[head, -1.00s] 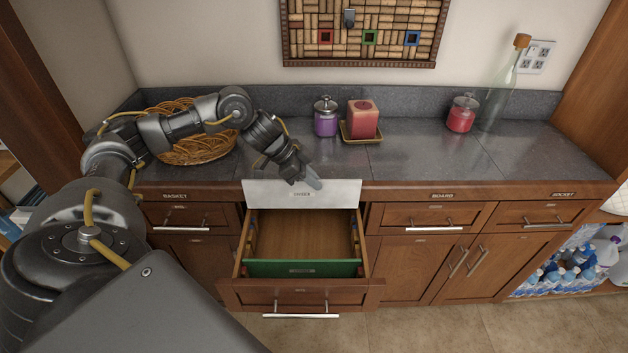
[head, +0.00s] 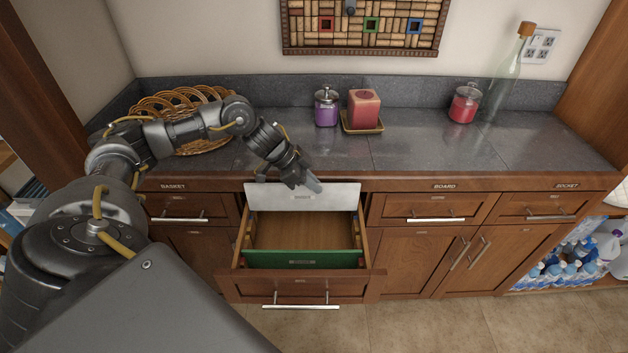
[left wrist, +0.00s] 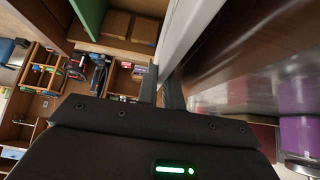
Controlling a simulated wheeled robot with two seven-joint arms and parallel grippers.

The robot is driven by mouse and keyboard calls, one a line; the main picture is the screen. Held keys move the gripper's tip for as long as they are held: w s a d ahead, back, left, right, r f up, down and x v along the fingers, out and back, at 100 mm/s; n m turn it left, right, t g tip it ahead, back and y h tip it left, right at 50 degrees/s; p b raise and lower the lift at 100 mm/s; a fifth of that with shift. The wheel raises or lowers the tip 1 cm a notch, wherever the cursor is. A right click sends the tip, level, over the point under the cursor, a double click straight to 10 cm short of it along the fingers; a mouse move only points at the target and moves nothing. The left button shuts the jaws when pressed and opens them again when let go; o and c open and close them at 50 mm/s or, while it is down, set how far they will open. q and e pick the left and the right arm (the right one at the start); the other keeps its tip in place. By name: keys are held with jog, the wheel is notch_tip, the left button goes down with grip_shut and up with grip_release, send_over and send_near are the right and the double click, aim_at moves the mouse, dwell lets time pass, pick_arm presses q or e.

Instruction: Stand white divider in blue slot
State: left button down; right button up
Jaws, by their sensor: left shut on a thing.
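My left gripper (head: 308,184) is shut on the upper edge of the white divider (head: 285,199). It holds the divider roughly upright and level at the back end of the open drawer (head: 300,287). The divider's lower edge overlaps the drawer's rear in the head view; I cannot tell whether it is in a slot. In the left wrist view the white divider (left wrist: 182,35) runs up from between the fingers (left wrist: 162,88). A green divider (head: 285,260) stands across the drawer near its front. Small coloured marks line the side walls; the blue slot is not clear. My right gripper is not in view.
The counter edge lies just behind the divider. A wicker basket (head: 195,100), a purple jar (head: 326,108), a red candle (head: 363,108), a red jar (head: 464,104) and a glass bottle (head: 507,75) stand on the counter. The drawer between the dividers is empty.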

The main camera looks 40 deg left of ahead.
aim_at(313, 210)
pick_arm(q)
jog(key=shift+f, duration=0.35)
dwell(0.6)
jog(key=shift+p, duration=0.35)
jog(key=shift+p, duration=0.8)
dwell(0.8)
jog(key=shift+f+b, duration=0.65)
jog(key=shift+f, duration=0.7)
jog(key=shift+s+r, duration=0.1)
jog(key=shift+r, duration=0.05)
jog(key=shift+r+p, duration=0.85)
jog(key=shift+p, duration=0.3)
